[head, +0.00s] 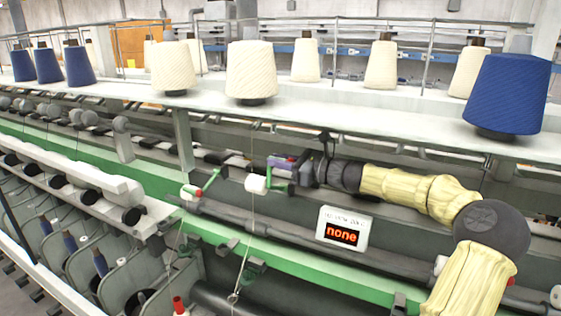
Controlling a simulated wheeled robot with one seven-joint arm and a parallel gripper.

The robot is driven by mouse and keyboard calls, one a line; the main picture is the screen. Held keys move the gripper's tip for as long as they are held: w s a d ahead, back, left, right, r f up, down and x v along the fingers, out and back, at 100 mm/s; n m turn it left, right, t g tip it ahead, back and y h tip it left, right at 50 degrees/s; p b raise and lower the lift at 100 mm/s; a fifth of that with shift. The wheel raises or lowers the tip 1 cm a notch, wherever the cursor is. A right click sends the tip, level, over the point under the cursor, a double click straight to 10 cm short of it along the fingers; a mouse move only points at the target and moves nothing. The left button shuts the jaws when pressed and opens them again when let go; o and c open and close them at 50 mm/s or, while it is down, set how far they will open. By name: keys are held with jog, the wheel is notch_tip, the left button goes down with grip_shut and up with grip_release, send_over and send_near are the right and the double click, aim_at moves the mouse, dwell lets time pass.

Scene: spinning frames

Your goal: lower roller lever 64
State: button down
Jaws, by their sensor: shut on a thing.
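A green roller lever (277,186) with a white roller (256,184) stands on the machine in the middle of the head view. My gripper (289,169) reaches in from the right and is shut on this lever's handle end; the fingertips are small and partly hidden. I cannot read a number on the lever, so I cannot tell from the picture that it is 64. A second lever (209,181), green and red with a white roller, stands to the left, apart from my gripper.
A small white display (343,229) reads "none" below my arm. A green rail (290,263) runs along the machine. A white shelf (330,117) above carries several cream and blue yarn cones (508,93). A thin thread hangs beside the white roller.

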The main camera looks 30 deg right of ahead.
jog(key=s+a+f+n+b, duration=0.2)
jog(key=a+f+n+b, duration=0.1)
jog(key=b, duration=0.8)
jog(key=shift+s+a+f+n, duration=0.2)
jog(key=shift+s+f+n, duration=0.2)
jog(key=shift+f+n, duration=0.35)
jog(key=c, duration=1.4)
grip_release()
jog(key=shift+c, duration=0.2)
jog(key=b+v, duration=0.3)
jog(key=v, duration=1.4)
jog(key=shift+s+d, duration=0.2)
